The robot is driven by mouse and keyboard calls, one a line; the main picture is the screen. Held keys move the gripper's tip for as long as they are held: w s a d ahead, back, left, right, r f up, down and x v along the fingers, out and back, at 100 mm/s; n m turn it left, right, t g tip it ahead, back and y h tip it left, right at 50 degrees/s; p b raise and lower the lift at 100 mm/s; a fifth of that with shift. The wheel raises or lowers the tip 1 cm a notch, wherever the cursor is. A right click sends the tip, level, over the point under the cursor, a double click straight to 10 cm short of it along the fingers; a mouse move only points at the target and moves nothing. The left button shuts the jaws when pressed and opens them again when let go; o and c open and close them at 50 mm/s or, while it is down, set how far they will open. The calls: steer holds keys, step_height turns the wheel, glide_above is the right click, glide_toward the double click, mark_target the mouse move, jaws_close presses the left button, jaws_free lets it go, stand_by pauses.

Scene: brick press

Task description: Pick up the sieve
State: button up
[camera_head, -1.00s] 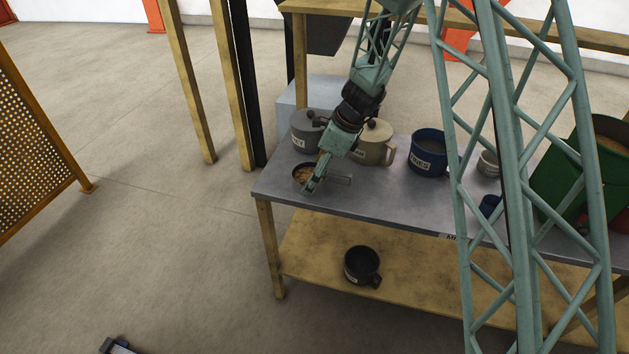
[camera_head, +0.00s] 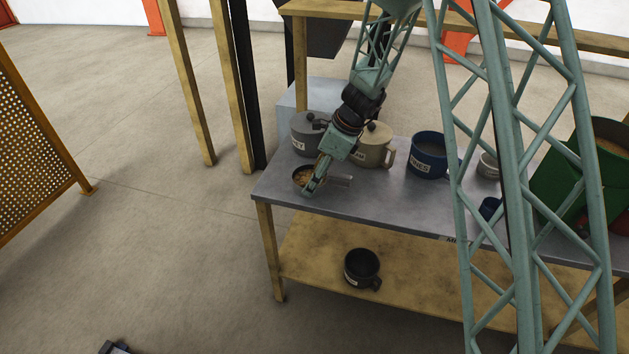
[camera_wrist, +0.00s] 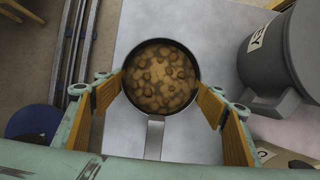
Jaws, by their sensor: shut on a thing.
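The sieve (camera_head: 300,176) is a small round dark-rimmed pan with a flat grey handle, near the left end of the grey tabletop. In the wrist view the sieve (camera_wrist: 160,76) shows from above, with a brown lumpy pattern inside its rim and the handle pointing toward me. My gripper (camera_head: 313,188) reaches down over it. In the wrist view its orange-padded fingers (camera_wrist: 160,100) stand on the left and right sides of the rim, shut on the sieve. Whether the sieve's underside is clear of the table cannot be told.
A grey lidded pot (camera_head: 304,137) and a cream lidded pot (camera_head: 374,150) stand close behind. A blue pot (camera_head: 428,156) and a green bin (camera_head: 560,180) are farther right. A black pot (camera_head: 362,267) sits on the lower shelf. The table's left front corner is bare.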

steer(key=shift+r, duration=0.4)
steer(key=shift+r+p, duration=0.6)
steer(key=shift+r, duration=0.75)
steer(key=shift+s, duration=0.15)
steer(key=s+d, duration=0.2)
steer(key=s, duration=0.5)
steer(key=s+d+r+b, duration=0.1)
steer(key=s+d, duration=0.2)
steer(key=s, duration=0.4)
steer(key=shift+s+d+r, duration=0.15)
steer(key=shift+d+r, duration=0.1)
steer(key=shift+d, duration=0.05)
steer(key=shift+s, duration=0.15)
steer(key=shift+r, duration=0.1)
stand_by(0.6)
steer(key=w+a+r+p, duration=0.1)
steer(key=w+r+p, duration=0.4)
steer(key=r+p, duration=0.3)
steer(key=w+a+r+p, duration=0.2)
steer(key=w+r+p, duration=0.3)
steer(key=r, duration=0.9)
steer(key=w+a+r+p, duration=0.1)
steer(key=w+r+p, duration=0.4)
steer(key=r+p, duration=0.6)
steer(key=shift+a+r+n, duration=0.2)
steer(key=shift+a+n, duration=0.1)
steer(key=shift+a, duration=0.05)
